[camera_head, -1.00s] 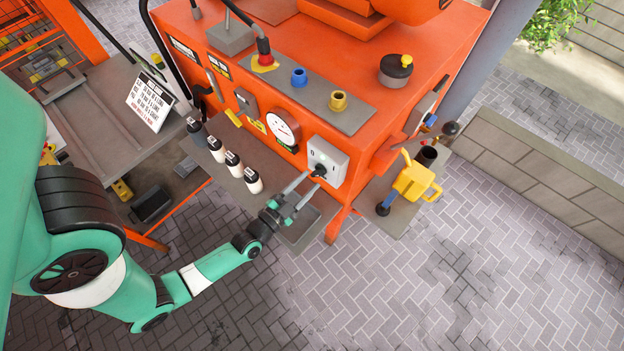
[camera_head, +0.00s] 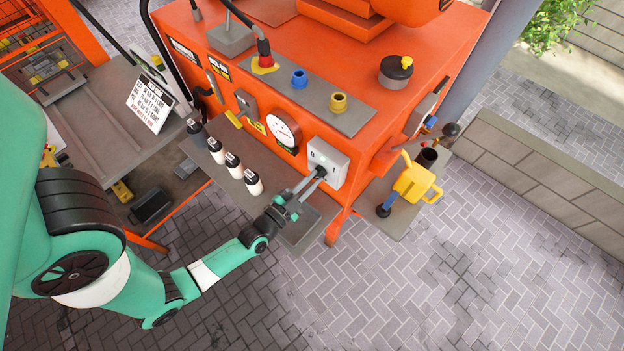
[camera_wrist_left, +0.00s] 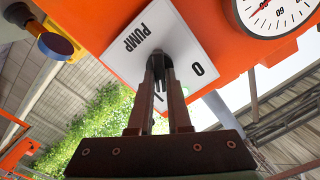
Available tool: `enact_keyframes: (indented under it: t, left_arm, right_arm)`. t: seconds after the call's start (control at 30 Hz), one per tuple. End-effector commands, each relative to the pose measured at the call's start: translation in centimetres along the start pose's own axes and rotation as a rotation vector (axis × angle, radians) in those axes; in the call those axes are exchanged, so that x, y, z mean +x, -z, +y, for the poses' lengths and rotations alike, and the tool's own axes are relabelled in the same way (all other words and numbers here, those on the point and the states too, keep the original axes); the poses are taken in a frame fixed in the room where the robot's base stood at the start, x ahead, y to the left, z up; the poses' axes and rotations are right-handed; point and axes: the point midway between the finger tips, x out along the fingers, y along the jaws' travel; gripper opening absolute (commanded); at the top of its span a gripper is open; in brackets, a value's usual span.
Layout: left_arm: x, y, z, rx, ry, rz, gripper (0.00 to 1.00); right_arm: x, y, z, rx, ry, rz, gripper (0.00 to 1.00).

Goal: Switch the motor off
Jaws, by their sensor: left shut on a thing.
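A light grey switch box (camera_head: 327,163) is on the front of the orange machine (camera_head: 360,90), at its lower right. In the left wrist view its plate (camera_wrist_left: 150,38) is marked PUMP and 0. A dark knob (camera_wrist_left: 158,54) sits in the middle of the plate, partly hidden by my fingers. My left gripper (camera_head: 318,174) reaches it from the lower left, and in the left wrist view the gripper (camera_wrist_left: 160,65) is shut on the knob. The knob's exact setting is hard to tell. My right gripper is out of view.
A round gauge (camera_head: 283,130) is left of the switch box. Several white bottles (camera_head: 233,164) stand on a grey shelf (camera_head: 305,229) below it. A yellow watering can (camera_head: 414,184) stands to the right. Open paving (camera_head: 450,270) lies in front.

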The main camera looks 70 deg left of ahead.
Motion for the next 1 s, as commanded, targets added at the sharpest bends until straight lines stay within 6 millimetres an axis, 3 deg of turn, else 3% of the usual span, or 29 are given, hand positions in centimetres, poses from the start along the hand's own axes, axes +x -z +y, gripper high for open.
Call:
enact_keyframes:
  t: [0.47,1.0]
  left_arm:
    - [0.0,-0.1,0.0,-0.137,0.000,0.001,0.00]
    - [0.0,-0.2,-0.2,-0.621,0.001,0.001,0.00]
  right_arm:
    - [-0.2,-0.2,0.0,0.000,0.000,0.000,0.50]
    - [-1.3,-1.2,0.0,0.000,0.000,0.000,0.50]
